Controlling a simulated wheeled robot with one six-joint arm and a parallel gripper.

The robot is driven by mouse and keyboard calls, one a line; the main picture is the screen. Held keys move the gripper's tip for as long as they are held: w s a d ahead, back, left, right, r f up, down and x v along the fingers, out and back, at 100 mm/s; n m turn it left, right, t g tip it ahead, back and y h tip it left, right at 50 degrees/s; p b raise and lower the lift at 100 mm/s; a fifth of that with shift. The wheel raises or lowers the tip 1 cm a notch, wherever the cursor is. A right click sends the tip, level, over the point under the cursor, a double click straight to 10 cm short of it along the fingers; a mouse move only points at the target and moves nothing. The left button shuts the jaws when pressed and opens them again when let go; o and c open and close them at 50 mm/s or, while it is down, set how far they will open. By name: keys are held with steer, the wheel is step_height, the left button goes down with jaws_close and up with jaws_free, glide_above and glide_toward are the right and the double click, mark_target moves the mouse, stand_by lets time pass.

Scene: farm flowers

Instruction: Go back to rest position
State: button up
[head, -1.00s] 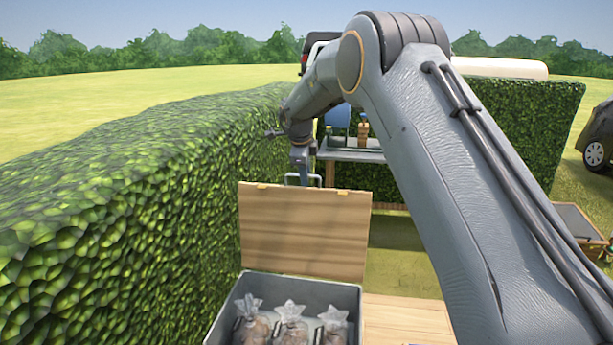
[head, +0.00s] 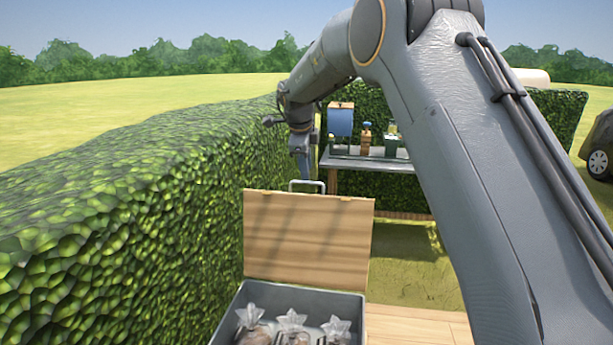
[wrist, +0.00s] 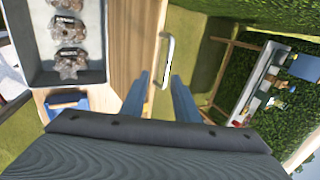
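My gripper (wrist: 160,98) is open, with its two blue fingers apart. In the head view, my gripper (head: 303,170) hangs just above the raised wooden lid (head: 308,238). The lid's metal handle (head: 307,183) shows at its top edge. In the wrist view, the handle (wrist: 166,50) reaches into the gap between the fingertips. I see no clear contact, and nothing is gripped. The grey box (head: 237,308) under the lid stands open and holds several clear bags (head: 292,325) with brown contents.
A tall hedge (head: 130,220) runs close along the left. A grey table (head: 365,161) with a blue container (head: 340,120) and bottles stands behind the lid, before another hedge. A wooden surface (head: 415,326) lies right of the box. A dark car (head: 600,150) stands far right.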

steer(key=shift+r, duration=0.1)
steer(key=d+n+t+h+b, duration=0.2)
steer(key=d+n+t+b, duration=0.4)
steer(key=d, duration=0.8)
steer(key=s+f+n+g+y+b, duration=0.35)
steer(key=s+f+n, duration=0.65)
steer(key=s+f, duration=0.65)
steer(key=s+d+f+n+g, duration=0.1)
steer(key=s+f+g, duration=0.1)
steer(key=s, duration=0.6)
steer(key=s+d+f+n+g+b, duration=0.1)
steer(key=s+f, duration=0.3)
steer(key=s, duration=0.4)
steer(key=s+d+f+n+g+b, duration=0.1)
steer(key=s+d+f+n+g, duration=0.1)
steer(key=s, duration=0.6)
steer(key=shift+d+f+g, duration=0.55)
steer(key=shift+d+f, duration=0.05)
steer(key=shift+f, duration=0.35)
